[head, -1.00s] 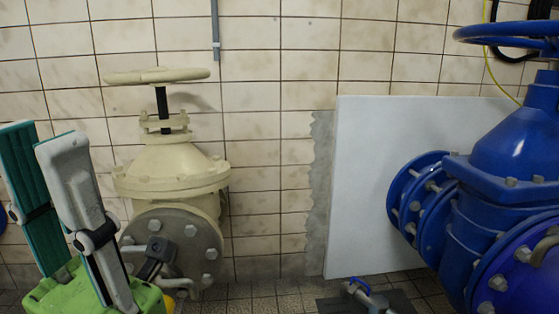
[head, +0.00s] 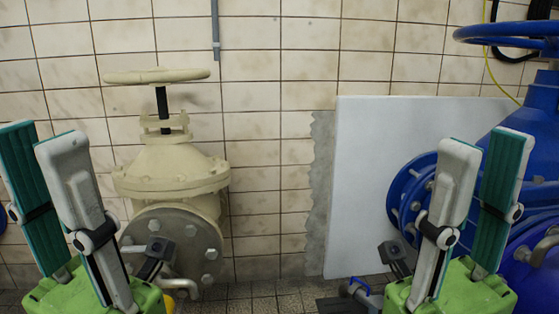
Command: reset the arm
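My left gripper (head: 42,142) stands at the lower left of the head view, fingers pointing up. Its two grey fingers with teal pads are apart, with nothing between them. My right gripper (head: 487,150) stands at the lower right, also fingers up, apart and empty. The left gripper overlaps the lower left of a cream valve (head: 170,170). The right gripper covers part of a blue valve (head: 420,190). Neither gripper appears to hold anything.
The cream valve has a round handwheel (head: 157,76) on top. The blue valve has a blue handwheel (head: 500,32). A white panel (head: 365,180) leans on the tiled wall (head: 260,150). The floor (head: 265,295) between the grippers looks mostly clear, with a small blue-handled fitting (head: 360,285).

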